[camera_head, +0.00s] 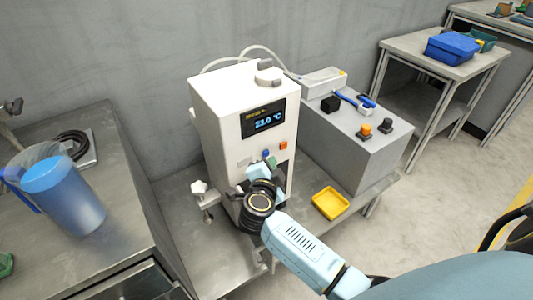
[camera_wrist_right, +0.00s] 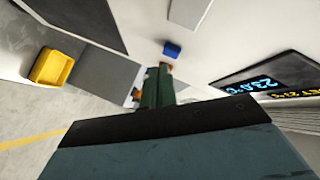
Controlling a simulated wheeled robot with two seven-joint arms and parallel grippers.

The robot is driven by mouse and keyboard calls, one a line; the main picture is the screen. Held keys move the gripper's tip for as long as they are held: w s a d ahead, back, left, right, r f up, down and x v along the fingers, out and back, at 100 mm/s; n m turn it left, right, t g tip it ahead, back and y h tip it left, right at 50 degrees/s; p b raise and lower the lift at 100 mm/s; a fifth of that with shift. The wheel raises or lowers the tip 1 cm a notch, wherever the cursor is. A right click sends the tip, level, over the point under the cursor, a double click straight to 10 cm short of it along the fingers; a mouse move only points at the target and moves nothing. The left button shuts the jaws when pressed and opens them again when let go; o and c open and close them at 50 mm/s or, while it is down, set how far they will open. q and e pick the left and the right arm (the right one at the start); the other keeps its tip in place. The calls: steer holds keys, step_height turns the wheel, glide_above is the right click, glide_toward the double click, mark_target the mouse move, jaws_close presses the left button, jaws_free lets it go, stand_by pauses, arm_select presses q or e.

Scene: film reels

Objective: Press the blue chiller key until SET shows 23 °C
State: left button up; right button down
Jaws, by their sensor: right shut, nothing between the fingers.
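The white chiller (camera_head: 225,115) stands on the metal bench. Its dark display (camera_head: 263,118) shows a large blue reading of about 23.0 °C. In the right wrist view the display (camera_wrist_right: 252,85) also has a small yellow SET line that appears to read 21 °C. The blue key (camera_head: 265,152) is on the chiller's front, and it shows in the right wrist view (camera_wrist_right: 172,50). An orange key (camera_head: 283,145) is to its right. My right gripper (camera_head: 271,161) is shut and empty, its green fingertips (camera_wrist_right: 157,78) just below the blue key, apparently apart from it. My left gripper is not in view.
A yellow tray (camera_head: 330,203) lies right of the chiller. A grey box (camera_head: 355,145) with knobs stands behind it. A white valve (camera_head: 200,188) is left of the chiller's base. A blue jug (camera_head: 65,195) stands on the left bench.

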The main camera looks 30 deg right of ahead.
steer(key=s+p, duration=0.3)
steer(key=s, duration=0.2)
steer(key=shift+d+p, duration=0.2)
steer(key=shift+p, duration=0.15)
stand_by(2.0)
